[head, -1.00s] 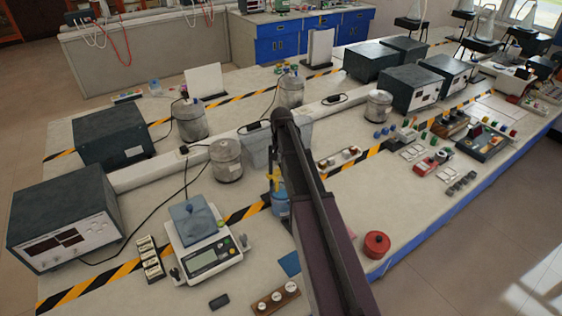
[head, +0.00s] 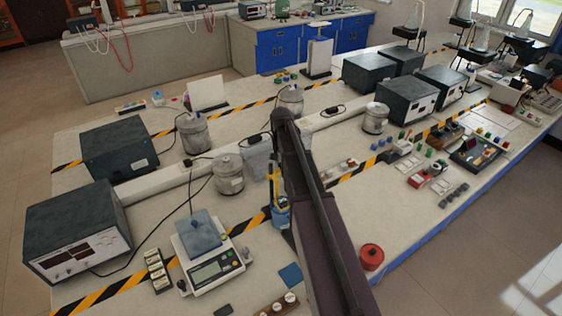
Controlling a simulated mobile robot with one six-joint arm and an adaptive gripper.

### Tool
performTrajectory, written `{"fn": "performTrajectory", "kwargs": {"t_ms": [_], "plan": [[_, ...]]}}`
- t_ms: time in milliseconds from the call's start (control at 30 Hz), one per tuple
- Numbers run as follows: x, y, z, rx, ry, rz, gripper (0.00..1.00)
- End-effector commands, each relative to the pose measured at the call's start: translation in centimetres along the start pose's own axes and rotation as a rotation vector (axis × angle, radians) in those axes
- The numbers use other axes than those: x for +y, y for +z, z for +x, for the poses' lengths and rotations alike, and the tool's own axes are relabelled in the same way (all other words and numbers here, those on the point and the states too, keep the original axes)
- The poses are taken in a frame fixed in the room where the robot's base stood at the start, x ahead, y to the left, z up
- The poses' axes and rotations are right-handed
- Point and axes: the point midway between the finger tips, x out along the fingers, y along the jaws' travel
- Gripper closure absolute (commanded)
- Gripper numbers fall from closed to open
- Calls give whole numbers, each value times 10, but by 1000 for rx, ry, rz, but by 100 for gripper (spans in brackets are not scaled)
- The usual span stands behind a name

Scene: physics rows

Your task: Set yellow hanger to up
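A slim yellow upright piece (head: 274,181), which may be the yellow hanger, stands on the bench just left of my arm. Below it is a small blue container or base (head: 281,214), partly covered by my arm. I cannot tell whether the yellow piece is fixed to it or stands in it. The piece is too small to tell its setting. My dark arm rises from the bottom centre and ends in the picture near the middle of the bench. I see no gripper fingers; they are out of sight or hidden behind the arm.
Left of the arm are a scale (head: 213,268), a grey metal canister (head: 229,174) and dark instrument boxes (head: 78,228). A red round object (head: 371,257) lies near the bench's front edge. Switches and small parts crowd the right side. Bare bench (head: 345,215) lies just right of the arm.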

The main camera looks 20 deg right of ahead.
Motion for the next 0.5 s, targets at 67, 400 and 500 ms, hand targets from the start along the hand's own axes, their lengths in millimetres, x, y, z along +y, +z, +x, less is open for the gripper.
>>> {"fn": "performTrajectory", "kwargs": {"t_ms": [67, 400, 500], "plan": [[0, 0, -8, 1, 0, 0, 100], [0, -1, -8, 2, 0, 0, 100], [0, -1, -8, 2, 0, 0, 62]]}}
